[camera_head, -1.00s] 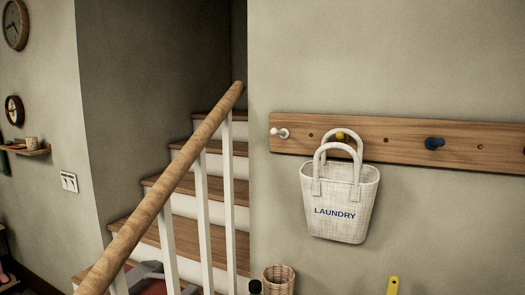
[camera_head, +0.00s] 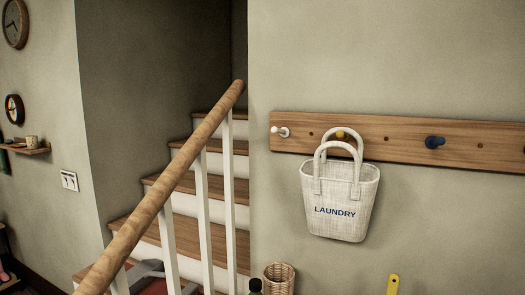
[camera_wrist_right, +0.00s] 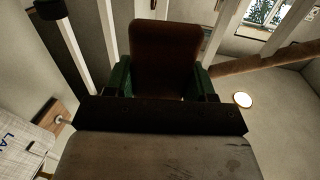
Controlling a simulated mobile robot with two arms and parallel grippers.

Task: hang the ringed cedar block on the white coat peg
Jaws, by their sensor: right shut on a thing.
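The white coat peg (camera_head: 282,132) is at the left end of the wooden peg rail (camera_head: 385,146) in the head view, and nothing hangs on it. In the right wrist view a reddish-brown block (camera_wrist_right: 166,52), which looks like the cedar block, is held between the green fingers of my right gripper (camera_wrist_right: 164,82). The gripper is shut on it. I cannot make out the block's ring. Neither gripper shows in the head view, so I cannot tell how far the block is from the peg. My left gripper is not in view.
A laundry bag (camera_head: 338,204) hangs from the yellow peg, right of the white one. A blue peg (camera_head: 434,142) is farther right and bare. A stair handrail (camera_head: 165,187) rises left of the rail. A wicker basket (camera_head: 279,279) is below. The wall around the white peg is clear.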

